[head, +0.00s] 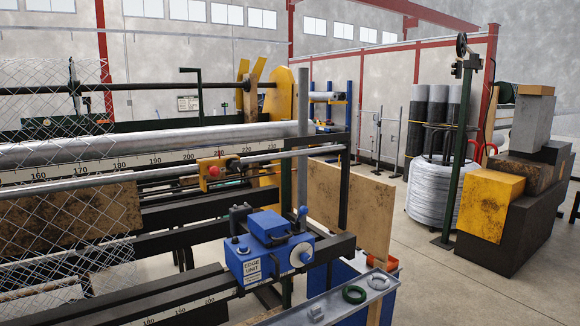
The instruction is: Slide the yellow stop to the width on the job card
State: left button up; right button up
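The yellow stop (213,173) is a small yellow-orange block with a red knob. It sits on the silver rail (110,178) in front of the white number scale (98,167). In the picture it lies below roughly the 200 to 220 marks, but the angle keeps me from reading an exact width. No readable job card shows; a small sheet (188,103) hangs far back, too small to read. Neither of my grippers is in view, and nothing touches the stop.
A blue edge unit (268,250) stands on the dark front beam, right of and nearer than the stop. Chain-link mesh (75,215) covers the left.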

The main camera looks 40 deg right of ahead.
aim_at(222, 167)
jog(key=z, duration=1)
